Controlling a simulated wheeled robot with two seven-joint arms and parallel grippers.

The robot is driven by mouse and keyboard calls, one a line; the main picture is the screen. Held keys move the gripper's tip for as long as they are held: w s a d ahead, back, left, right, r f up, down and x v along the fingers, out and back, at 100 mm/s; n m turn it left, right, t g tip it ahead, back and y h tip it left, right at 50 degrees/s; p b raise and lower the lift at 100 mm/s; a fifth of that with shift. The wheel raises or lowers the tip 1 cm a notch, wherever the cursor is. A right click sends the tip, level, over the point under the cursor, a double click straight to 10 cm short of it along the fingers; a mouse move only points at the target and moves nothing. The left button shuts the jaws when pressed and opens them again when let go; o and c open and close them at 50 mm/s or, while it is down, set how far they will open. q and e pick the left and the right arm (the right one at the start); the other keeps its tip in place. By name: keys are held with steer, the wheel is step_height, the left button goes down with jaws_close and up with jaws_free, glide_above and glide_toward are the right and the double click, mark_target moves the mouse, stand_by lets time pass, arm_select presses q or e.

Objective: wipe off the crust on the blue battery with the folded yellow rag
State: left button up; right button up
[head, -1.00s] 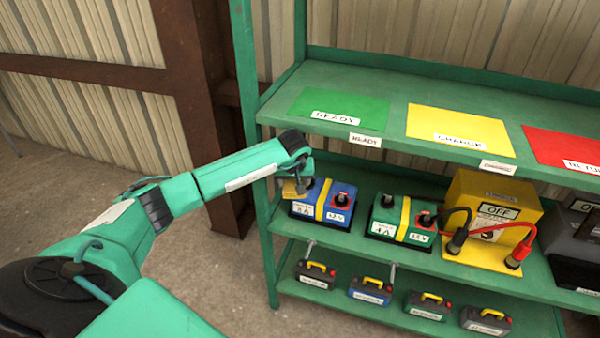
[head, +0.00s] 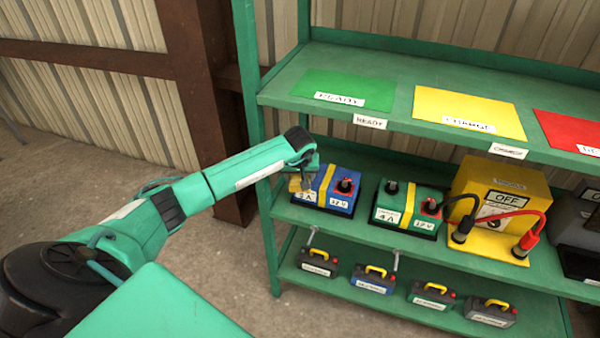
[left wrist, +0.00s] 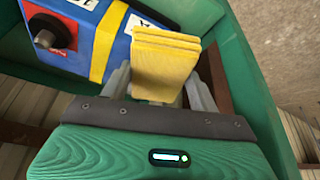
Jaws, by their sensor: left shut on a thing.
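The blue battery (head: 341,193) with a yellow band stands on the middle shelf at its left end. It also shows at the upper left of the left wrist view (left wrist: 66,64), with one dark terminal on a red base in sight. My left gripper (head: 300,185) is shut on the folded yellow rag (left wrist: 164,62), at the battery's left end. In the left wrist view the rag overlaps the battery's edge; I cannot tell if it touches. I see no crust clearly; the battery's left terminal is hidden behind my gripper in the head view. My right gripper is out of view.
A green battery (head: 408,208) stands to the right, then a yellow charger (head: 497,200) with black and red clamps. The shelf above (head: 400,125) overhangs and carries green, yellow and red mats. Several small handled cases sit on the lowest shelf. The shelf's left post (head: 250,100) is close to my arm.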

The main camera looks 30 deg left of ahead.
arm_select(q)
steer(key=shift+f, duration=0.1)
stand_by(0.4)
steer(key=shift+f+b, duration=0.4)
steer(key=shift+f, duration=0.05)
steer(key=shift+d, duration=0.15)
